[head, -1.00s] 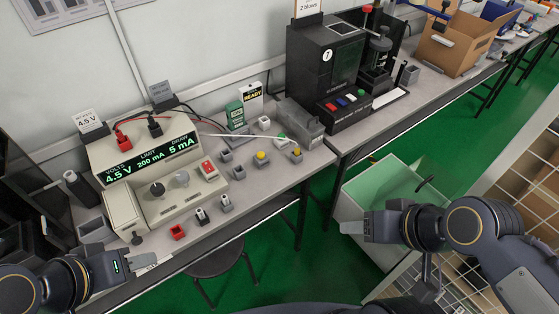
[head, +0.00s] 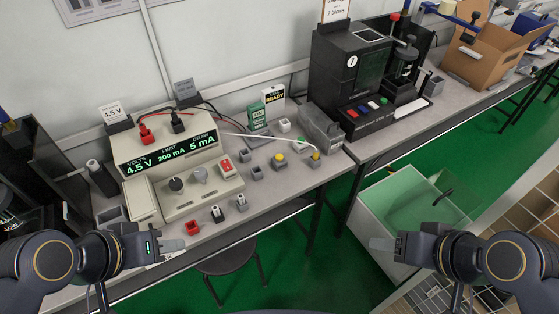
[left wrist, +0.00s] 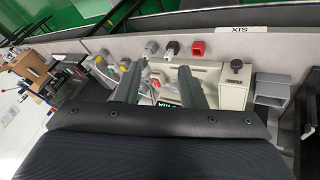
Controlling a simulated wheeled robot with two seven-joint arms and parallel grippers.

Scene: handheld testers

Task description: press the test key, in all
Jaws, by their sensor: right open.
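No part is readable as the test key, so I cannot tell which one it is. A beige power supply (head: 170,150) reads 4.5 V, 200 mA and 5 mA, with a red switch (head: 226,167) at its right. Small grey blocks with yellow tops (head: 278,158) stand right of it. A green device (head: 257,115) stands behind, beside a sign reading READY (head: 274,95). My left gripper (head: 172,245) is at the bench's front edge, below the supply; its fingers are apart and empty in the left wrist view (left wrist: 155,85). My right gripper (head: 382,243) is open and empty, above the green-lined bin.
A black machine (head: 345,65) with red, blue and green buttons stands on the bench to the right. A red socket block (head: 192,228) and grey toggle blocks (head: 217,213) lie along the front edge. A stool (head: 226,262) and an open bin (head: 375,225) stand below bench height.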

